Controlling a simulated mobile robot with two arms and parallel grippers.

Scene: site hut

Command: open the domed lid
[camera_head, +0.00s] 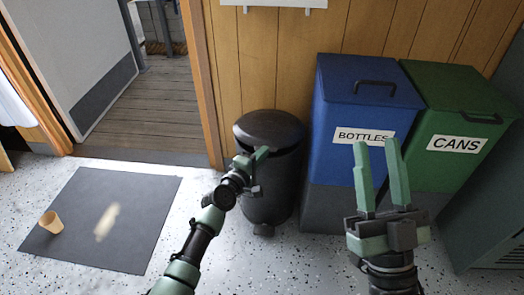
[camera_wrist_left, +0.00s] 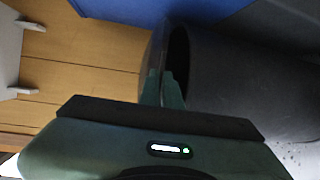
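A dark grey round bin (camera_head: 268,190) with a domed lid (camera_head: 268,127) stands against the wood wall. My left gripper (camera_head: 260,156) is at the bin's upper front, by the lid's lower edge. In the left wrist view, its fingers (camera_wrist_left: 163,88) are close together, with nothing seen between them, at the edge of the lid (camera_wrist_left: 154,62). A dark gap shows there between lid and bin body (camera_wrist_left: 245,80), so the lid looks slightly raised. Whether the fingertips touch it is hard to tell. My right gripper (camera_head: 379,145) is open and empty, in front of the blue bin.
A blue BOTTLES bin (camera_head: 340,105) and a green CANS bin (camera_head: 455,160) stand close on the right. A dark mat (camera_head: 140,235) with a tan cup (camera_head: 51,222) and a pale stain lies left. An open doorway (camera_head: 165,105) is behind. Speckled floor in front is clear.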

